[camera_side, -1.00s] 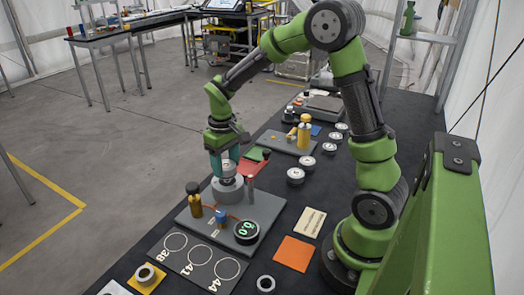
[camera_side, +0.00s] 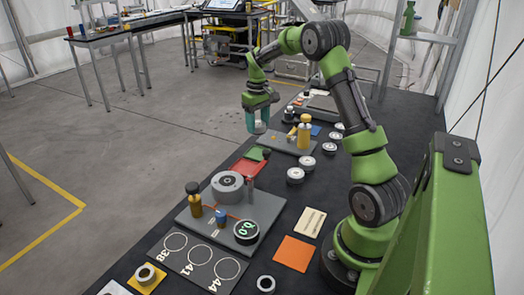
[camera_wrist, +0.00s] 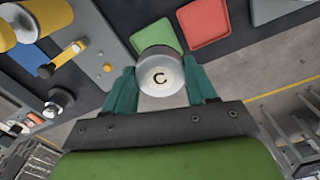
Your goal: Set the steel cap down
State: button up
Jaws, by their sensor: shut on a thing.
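My gripper (camera_side: 258,117) is shut on the steel cap (camera_side: 258,127) and holds it up in the air, beyond the red tray and near the table's left edge.
A yellow cylinder (camera_side: 304,133) stands on a farther grey board. Several pale-topped discs line the table, including one disc (camera_side: 295,176).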

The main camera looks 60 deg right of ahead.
aim_at(257, 153)
jog(key=shift+w+d+r+n, duration=0.3)
jog(key=shift+w+d+n, duration=0.2)
jog(key=shift+d, duration=0.1)
jog(key=shift+f, duration=0.35)
notch_tip(257, 153, down, 9)
jog(key=shift+f, duration=0.1)
jog(key=o, duration=1.3)
jog(key=shift+f, duration=0.15)
jog(key=shift+c, duration=0.2)
